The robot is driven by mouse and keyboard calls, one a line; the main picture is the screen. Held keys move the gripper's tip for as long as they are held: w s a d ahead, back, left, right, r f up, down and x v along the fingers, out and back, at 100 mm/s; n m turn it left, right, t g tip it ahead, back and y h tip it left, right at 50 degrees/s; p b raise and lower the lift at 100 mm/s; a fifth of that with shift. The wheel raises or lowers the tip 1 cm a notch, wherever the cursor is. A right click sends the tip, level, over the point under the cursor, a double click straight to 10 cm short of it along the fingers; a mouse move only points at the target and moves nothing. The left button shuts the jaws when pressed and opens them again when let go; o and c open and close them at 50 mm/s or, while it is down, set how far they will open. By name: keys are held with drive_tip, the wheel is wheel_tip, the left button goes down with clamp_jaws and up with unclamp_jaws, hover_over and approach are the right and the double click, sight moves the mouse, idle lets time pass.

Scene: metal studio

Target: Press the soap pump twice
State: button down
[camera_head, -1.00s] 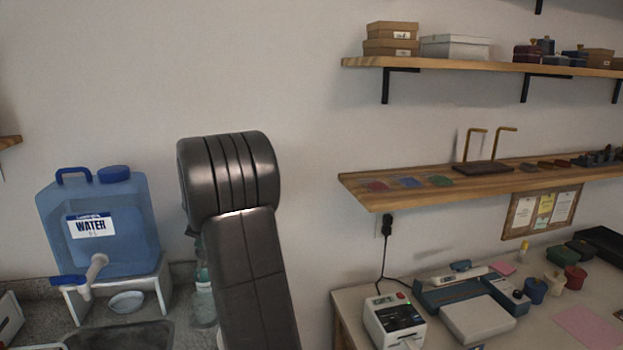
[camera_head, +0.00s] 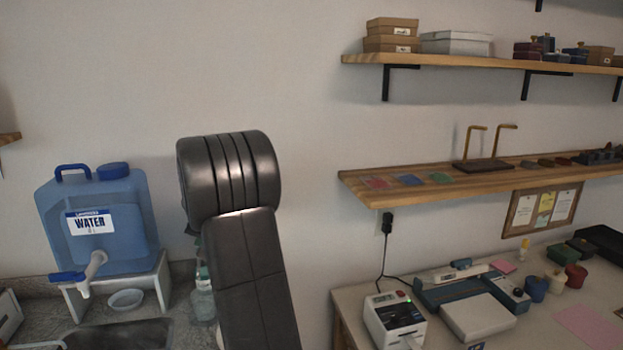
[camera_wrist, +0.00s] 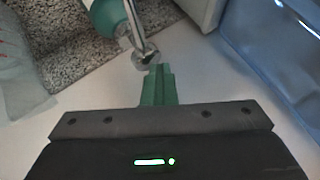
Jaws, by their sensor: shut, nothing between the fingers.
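A clear soap bottle with a green collar (camera_head: 203,297) stands on the counter in the head view, left of my arm and partly hidden by it. In the wrist view, a teal and white piece (camera_wrist: 108,14) with a grey stem and a metal end (camera_wrist: 146,58) shows at the top; it looks like the pump, but I cannot be sure. My gripper (camera_wrist: 158,72) shows its green fingers shut and empty, with the tips close to that metal end. I cannot tell whether they touch.
A blue water jug (camera_head: 105,225) on a white stand (camera_head: 155,280) is left of the bottle, with a small bowl (camera_head: 126,299) beneath its tap. A sink (camera_head: 120,335) lies in front. A desk with a label printer (camera_head: 395,318) is at the right, below two wall shelves.

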drive_tip(key=shift+r, duration=0.1)
drive_tip(key=shift+r+p, duration=1.85)
drive_tip(key=shift+r, duration=1.1)
